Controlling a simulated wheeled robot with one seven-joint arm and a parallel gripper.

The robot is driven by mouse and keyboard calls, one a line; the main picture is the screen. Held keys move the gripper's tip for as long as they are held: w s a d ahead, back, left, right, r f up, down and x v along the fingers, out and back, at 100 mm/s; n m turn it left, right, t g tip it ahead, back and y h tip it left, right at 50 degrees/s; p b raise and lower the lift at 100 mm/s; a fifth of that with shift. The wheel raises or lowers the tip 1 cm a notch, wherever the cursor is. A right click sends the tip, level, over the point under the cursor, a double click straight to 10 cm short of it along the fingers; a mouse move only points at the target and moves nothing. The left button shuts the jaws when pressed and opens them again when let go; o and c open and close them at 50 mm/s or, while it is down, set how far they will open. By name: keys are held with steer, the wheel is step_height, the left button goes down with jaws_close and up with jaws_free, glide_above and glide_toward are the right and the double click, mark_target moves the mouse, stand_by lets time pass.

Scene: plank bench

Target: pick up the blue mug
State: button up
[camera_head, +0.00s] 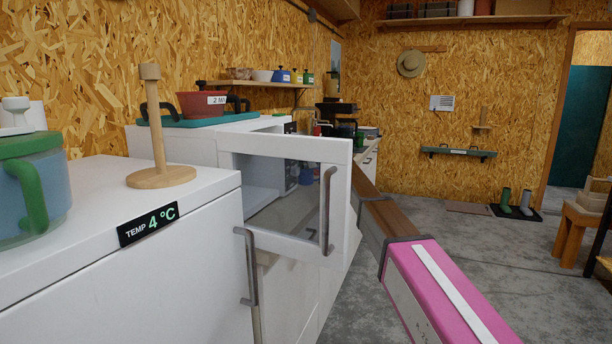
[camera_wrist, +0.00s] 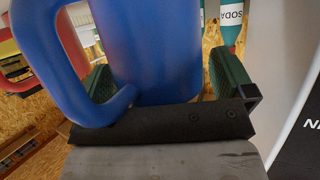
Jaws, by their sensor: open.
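The blue mug (camera_wrist: 155,50) fills the upper middle of the wrist view, close to the camera, with its handle curving down on the left. My gripper (camera_wrist: 165,78) is open, with one green-padded finger on each side of the mug's body. The left finger shows partly through and behind the handle. I cannot tell whether either finger touches the mug. In the head view, my gripper is hidden behind the open glass door (camera_head: 285,189). A small blue patch shows through the glass; I cannot tell if it is the mug.
In the wrist view, a soda bottle (camera_wrist: 231,22) stands behind the right finger, and a red item (camera_wrist: 9,48) is at the left. In the head view, a wooden stand (camera_head: 160,175) and a green-lidded pot (camera_head: 35,190) sit on the white fridge (camera_head: 100,290).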

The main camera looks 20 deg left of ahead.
steer(key=shift+c, duration=0.3)
steer(key=c, duration=1)
steer(key=shift+c, duration=0.5)
steer(key=shift+r, duration=0.15)
